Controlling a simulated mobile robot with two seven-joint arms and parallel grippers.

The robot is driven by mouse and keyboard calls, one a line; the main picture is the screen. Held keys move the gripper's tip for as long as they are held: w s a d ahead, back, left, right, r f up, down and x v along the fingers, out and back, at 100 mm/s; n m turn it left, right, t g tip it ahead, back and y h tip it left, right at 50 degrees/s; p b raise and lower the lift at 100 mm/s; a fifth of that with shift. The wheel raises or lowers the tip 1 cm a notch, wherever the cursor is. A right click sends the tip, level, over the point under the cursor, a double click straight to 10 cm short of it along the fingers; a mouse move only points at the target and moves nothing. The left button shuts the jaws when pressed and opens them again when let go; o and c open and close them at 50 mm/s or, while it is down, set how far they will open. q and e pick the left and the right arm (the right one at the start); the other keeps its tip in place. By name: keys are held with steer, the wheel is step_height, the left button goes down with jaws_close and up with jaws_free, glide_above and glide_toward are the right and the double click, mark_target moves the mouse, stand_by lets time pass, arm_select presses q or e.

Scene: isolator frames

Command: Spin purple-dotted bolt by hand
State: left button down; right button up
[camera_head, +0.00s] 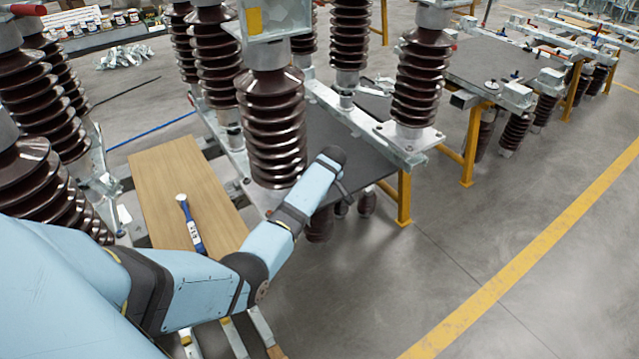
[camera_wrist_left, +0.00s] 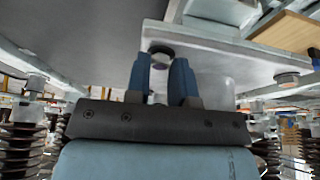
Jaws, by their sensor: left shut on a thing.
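In the left wrist view a dark bolt head (camera_wrist_left: 161,48) sits on the underside of a pale metal plate (camera_wrist_left: 222,62). My left gripper (camera_wrist_left: 161,62) points up at it from below, its two blue fingers closed on the bolt, one on each side. No purple dot can be made out. In the head view my left arm reaches in from the left to the metal frame under the brown insulators, and its gripper is hidden there. My right gripper is in neither view.
Another bolt (camera_wrist_left: 287,78) shows at the right of the wrist view. Brown ribbed insulators (camera_head: 272,130) stand close around my arm. A blue-handled wrench (camera_head: 191,224) lies on a wooden board (camera_head: 160,175). The floor at right, with a yellow line (camera_head: 520,280), is clear.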

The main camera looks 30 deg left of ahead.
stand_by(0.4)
arm_select(q)
steer(key=c, duration=1)
jaws_free()
steer(key=shift+r, duration=0.1)
steer(key=v, duration=1.3)
steer(key=shift+s+d+r+b, duration=0.1)
steer(key=shift+d+r+b, duration=0.1)
steer(key=shift+r+b, duration=0.15)
